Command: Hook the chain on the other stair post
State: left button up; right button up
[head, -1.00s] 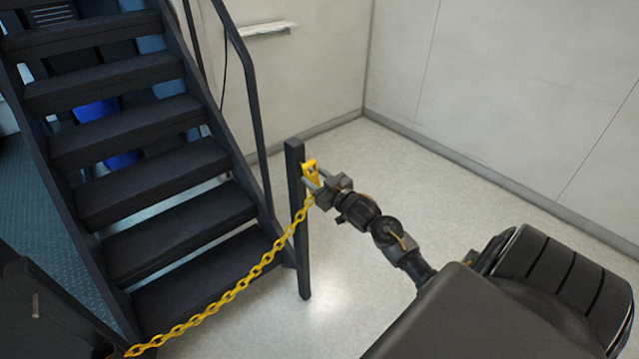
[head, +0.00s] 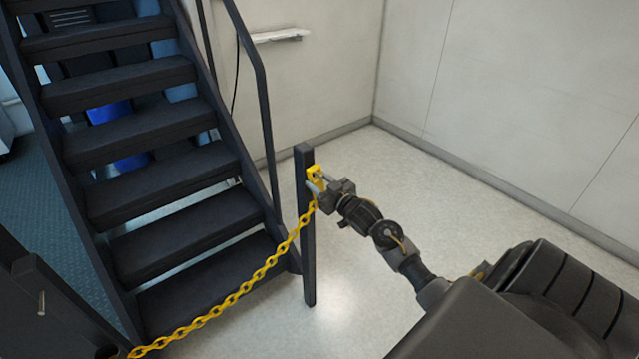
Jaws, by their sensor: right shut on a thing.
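A yellow chain (head: 236,297) hangs in a sagging curve across the foot of the dark stairs. Its lower left end runs to the bottom edge of the view, near the left post (head: 42,300), which has a small metal peg. Its other end has a yellow end piece (head: 315,172) beside the upper part of the right stair post (head: 306,235). My right gripper (head: 318,186) is shut on the yellow end piece, close against the post. I cannot tell whether the end piece is on a hook there; the gripper hides that part. My left gripper is not in view.
The dark staircase (head: 165,180) with its handrail rises at the left. Pale walls (head: 520,100) meet in a corner behind. The light floor (head: 420,190) right of the post is clear. A small white shelf (head: 278,36) is on the back wall.

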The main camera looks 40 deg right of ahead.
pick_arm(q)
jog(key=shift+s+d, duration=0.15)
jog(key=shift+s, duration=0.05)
pick_arm(e)
jog(key=o, duration=1.1)
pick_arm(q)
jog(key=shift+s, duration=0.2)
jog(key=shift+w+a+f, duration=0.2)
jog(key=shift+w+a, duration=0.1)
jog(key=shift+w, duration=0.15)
pick_arm(e)
jog(key=s, duration=1)
jog(key=shift+s+a, duration=0.15)
jog(key=shift+s, duration=0.25)
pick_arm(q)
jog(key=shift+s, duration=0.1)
